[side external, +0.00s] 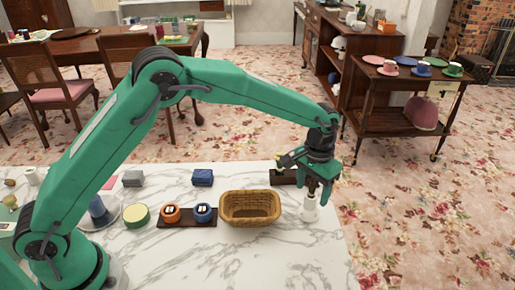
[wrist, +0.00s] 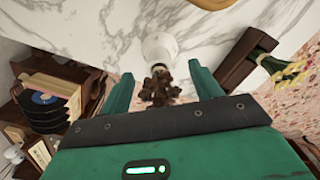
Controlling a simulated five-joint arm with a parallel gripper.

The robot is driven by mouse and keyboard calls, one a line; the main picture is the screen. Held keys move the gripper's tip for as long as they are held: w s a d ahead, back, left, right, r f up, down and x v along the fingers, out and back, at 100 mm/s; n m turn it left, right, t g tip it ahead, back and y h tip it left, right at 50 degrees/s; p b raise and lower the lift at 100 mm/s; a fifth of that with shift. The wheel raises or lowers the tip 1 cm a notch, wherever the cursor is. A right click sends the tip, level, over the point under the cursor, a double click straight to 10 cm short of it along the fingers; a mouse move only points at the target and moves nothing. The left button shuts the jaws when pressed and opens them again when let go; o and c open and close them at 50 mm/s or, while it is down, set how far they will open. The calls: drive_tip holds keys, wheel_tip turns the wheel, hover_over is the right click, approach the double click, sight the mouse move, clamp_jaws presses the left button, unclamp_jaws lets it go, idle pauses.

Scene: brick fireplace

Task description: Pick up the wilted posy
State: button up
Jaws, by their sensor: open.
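The wilted posy is a small brown, dried bunch (wrist: 160,90) in the wrist view, standing in a white vase (wrist: 158,47). In the side view the white vase (side external: 310,209) stands near the right end of the marble counter, and the brown posy is partly hidden by my gripper (side external: 315,190). My gripper is open, pointing down over the vase. In the wrist view the fingers of my gripper (wrist: 158,76) stand either side of the posy, with gaps on both sides.
A wicker basket (side external: 249,222) stands left of the vase. A dark box (side external: 283,178) sits behind it; the wrist view shows a green-wrapped yellow bunch (wrist: 268,58) at this box. Orange and blue round items (side external: 171,213) on a dark tray lie further left. The counter's front is clear.

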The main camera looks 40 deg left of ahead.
drive_tip(key=c, duration=1)
drive_tip(key=shift+r, duration=0.15)
drive_tip(key=shift+r, duration=0.5)
wheel_tip(320, 180, up, 3)
drive_tip(key=shift+s+d+r, duration=0.15)
drive_tip(key=s+d+r, duration=0.2)
drive_tip(key=s, duration=0.1)
drive_tip(key=s+d+r, duration=0.2)
drive_tip(key=s, duration=0.1)
drive_tip(key=s+d+r, duration=0.2)
drive_tip(key=s, duration=0.1)
drive_tip(key=shift+s+d+r, duration=0.1)
drive_tip(key=shift+d+r, duration=0.15)
drive_tip(key=shift+d, duration=0.05)
